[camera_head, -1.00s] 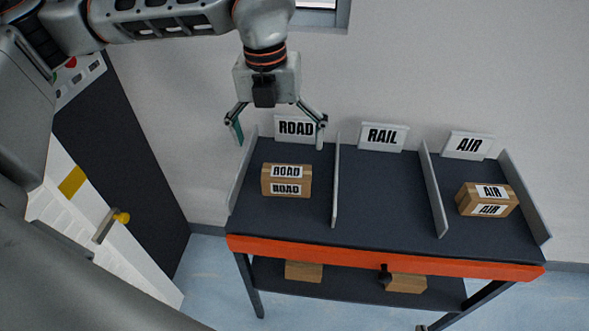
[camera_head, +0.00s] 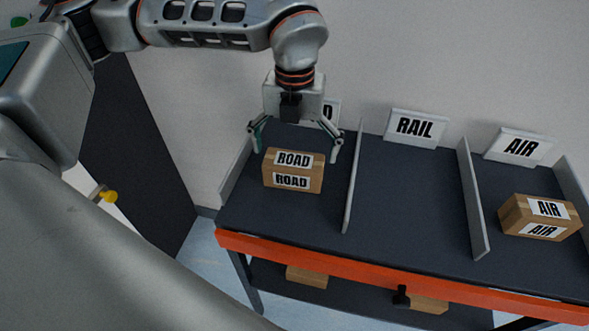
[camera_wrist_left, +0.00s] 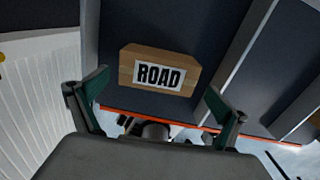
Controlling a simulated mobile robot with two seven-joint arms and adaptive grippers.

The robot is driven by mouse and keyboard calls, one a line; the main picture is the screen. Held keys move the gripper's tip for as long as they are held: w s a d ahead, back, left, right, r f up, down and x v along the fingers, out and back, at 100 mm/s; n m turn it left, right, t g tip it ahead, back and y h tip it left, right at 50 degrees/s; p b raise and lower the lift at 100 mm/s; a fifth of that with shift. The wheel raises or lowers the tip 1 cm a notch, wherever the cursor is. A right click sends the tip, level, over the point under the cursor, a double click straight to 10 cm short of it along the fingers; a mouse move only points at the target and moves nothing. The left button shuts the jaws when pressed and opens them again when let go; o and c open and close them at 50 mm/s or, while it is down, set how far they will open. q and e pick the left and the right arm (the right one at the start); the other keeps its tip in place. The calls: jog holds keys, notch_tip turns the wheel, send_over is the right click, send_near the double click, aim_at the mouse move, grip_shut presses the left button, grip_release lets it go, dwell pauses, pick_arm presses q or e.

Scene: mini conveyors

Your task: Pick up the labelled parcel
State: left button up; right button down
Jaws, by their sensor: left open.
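A brown parcel with ROAD labels (camera_head: 293,171) lies in the left lane of the dark table (camera_head: 410,215). Another brown parcel with AIR labels (camera_head: 540,218) lies in the right lane. My left gripper (camera_head: 295,145) is open and empty, pointing down above and slightly behind the ROAD parcel in the head view. In the left wrist view the ROAD parcel (camera_wrist_left: 158,72) shows ahead, between and beyond the open fingers, apart from them. My right gripper is not in view.
Upright dividers (camera_head: 353,180) separate the lanes. ROAD, RAIL (camera_head: 416,127) and AIR (camera_head: 520,147) signs stand at the back by the wall. The RAIL lane is empty. An orange rail (camera_head: 400,278) runs along the front, and cardboard boxes (camera_head: 307,276) sit on a lower shelf.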

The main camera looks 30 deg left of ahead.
aim_at(294, 160)
pick_arm(q)
notch_tip(294, 160, down, 4)
jog(key=shift+a, duration=0.15)
jog(key=shift+r, duration=0.1)
jog(key=c, duration=1.2)
